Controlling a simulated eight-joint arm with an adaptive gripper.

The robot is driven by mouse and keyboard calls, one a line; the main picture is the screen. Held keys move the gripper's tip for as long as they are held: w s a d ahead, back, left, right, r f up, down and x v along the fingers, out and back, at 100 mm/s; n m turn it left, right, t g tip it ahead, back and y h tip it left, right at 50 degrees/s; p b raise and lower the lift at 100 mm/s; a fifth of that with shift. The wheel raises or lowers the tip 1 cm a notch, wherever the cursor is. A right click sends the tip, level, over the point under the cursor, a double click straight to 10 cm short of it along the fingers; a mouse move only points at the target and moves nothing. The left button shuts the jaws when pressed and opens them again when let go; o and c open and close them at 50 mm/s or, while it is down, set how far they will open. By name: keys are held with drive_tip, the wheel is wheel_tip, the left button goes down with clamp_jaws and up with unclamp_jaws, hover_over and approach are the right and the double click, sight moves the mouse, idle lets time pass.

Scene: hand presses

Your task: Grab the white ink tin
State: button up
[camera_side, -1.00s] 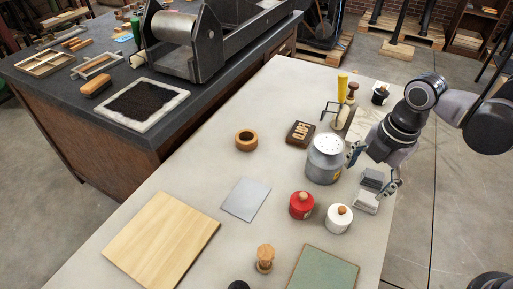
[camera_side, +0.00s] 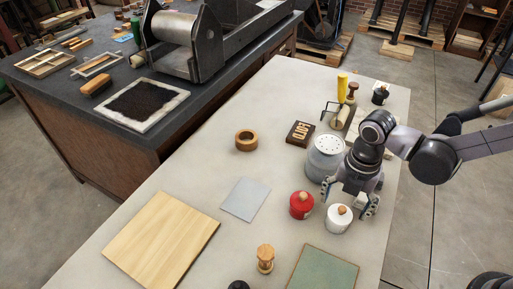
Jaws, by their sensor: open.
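The white ink tin (camera_side: 338,219) is a small round white pot with a wooden knob on its lid. It stands upright on the pale table at the right. My gripper (camera_side: 348,202) is open above and just behind it, with one finger to the left of the tin and the other to its right. The fingers seem apart from the tin, though exact contact cannot be told.
A red tin (camera_side: 301,205) stands close on the left, near the left finger. A large grey metal can (camera_side: 324,158) is just behind my gripper. A green mat (camera_side: 323,270) and a wooden stamp (camera_side: 265,258) lie in front. The table's right edge is close.

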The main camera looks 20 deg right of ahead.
sight(339, 217)
drive_tip(key=f, duration=0.3)
drive_tip(key=shift+s+a+f, duration=0.2)
drive_tip(key=shift+s+a, duration=0.1)
drive_tip(key=shift+a, duration=0.1)
drive_tip(key=shift+f, duration=0.85)
drive_tip(key=c, duration=1.5)
